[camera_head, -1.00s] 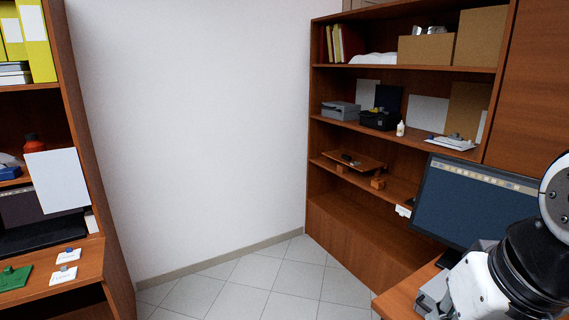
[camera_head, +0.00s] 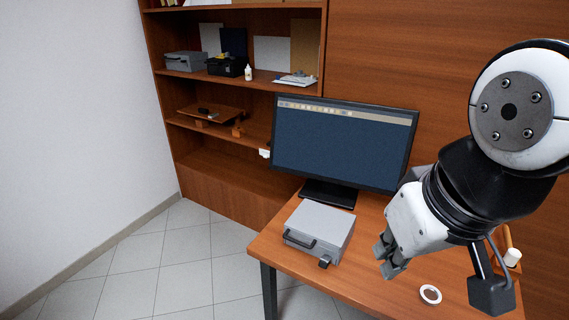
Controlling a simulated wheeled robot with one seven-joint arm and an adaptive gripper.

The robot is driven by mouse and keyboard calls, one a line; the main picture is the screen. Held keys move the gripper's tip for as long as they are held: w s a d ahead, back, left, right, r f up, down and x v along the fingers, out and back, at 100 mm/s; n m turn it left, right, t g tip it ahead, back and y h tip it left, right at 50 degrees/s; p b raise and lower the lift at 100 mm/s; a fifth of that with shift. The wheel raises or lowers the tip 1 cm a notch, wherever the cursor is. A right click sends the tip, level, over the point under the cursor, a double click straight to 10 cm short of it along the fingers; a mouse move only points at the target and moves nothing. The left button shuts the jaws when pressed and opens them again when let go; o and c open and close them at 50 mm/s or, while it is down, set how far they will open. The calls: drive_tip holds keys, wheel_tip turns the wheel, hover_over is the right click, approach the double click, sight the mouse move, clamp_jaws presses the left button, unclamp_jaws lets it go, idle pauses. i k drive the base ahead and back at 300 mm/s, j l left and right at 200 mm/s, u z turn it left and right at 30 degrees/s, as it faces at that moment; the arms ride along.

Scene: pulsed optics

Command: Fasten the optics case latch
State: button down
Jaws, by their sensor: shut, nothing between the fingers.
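A grey case (camera_head: 318,228) with a closed lid lies flat on the wooden desk, left of my arm. Its black handle (camera_head: 299,240) is on the front side. A small dark latch piece (camera_head: 325,262) shows at its front right corner; I cannot tell whether it is fastened. My gripper (camera_head: 387,262) is shut and empty above the desk, to the right of the case and apart from it. It points downward.
A monitor (camera_head: 342,140) stands on the desk behind the case. A white ring-shaped item (camera_head: 430,294) lies on the desk (camera_head: 365,285) at the right front. The shelf (camera_head: 225,83) at the back left holds boxes and a bottle. Floor is clear at left.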

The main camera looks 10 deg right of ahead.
sight(325, 261)
drive_tip(key=z, duration=0.2)
drive_tip(key=l+u, duration=0.35)
drive_tip(key=i+l+u, duration=0.1)
drive_tip(key=l+u, duration=0.5)
drive_tip(key=u, duration=0.15)
